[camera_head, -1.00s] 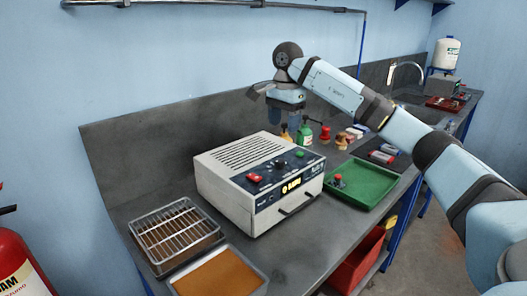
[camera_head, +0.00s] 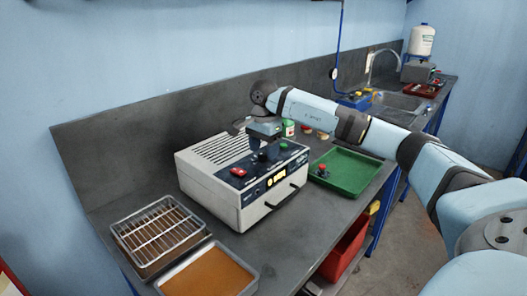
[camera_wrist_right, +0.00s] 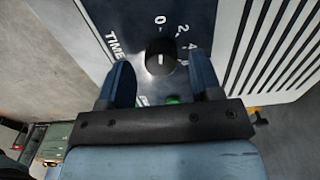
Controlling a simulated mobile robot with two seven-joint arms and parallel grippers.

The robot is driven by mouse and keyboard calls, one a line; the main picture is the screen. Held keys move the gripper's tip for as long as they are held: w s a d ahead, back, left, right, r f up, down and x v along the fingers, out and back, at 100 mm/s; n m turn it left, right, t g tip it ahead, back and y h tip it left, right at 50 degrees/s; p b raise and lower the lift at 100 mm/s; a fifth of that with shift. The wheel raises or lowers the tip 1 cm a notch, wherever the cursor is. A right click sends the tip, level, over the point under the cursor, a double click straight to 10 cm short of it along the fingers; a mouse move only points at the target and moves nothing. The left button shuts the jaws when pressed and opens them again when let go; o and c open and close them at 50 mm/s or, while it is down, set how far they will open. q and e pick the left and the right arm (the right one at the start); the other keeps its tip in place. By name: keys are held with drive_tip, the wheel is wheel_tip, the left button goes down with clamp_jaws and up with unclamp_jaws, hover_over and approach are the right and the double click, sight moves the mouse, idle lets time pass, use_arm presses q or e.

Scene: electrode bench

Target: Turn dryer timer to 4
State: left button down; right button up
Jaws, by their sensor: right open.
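The dryer (camera_head: 205,185) is a cream box with a dark front panel on the bench. Its black timer knob (camera_wrist_right: 160,52) shows in the right wrist view beside the word TIME and a scale with 0, 2 and 4. The knob's white mark looks vertical, in line with the 0. My right gripper (camera_wrist_right: 162,76) is open, with one finger on each side of the knob and a gap at each side. In the head view my right gripper (camera_head: 270,146) is over the dryer's panel and partly hides the knob. My left gripper is out of view.
A red switch (camera_head: 238,172) and a green button (camera_head: 284,145) flank the knob. A green tray (camera_head: 352,172) stands right of the dryer. A wire rack (camera_head: 158,232) and a tray with a brown surface (camera_head: 210,272) stand at left front. Small bottles stand behind.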

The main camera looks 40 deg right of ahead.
drive_tip(key=shift+f, duration=0.5)
drive_tip(key=c, duration=0.9)
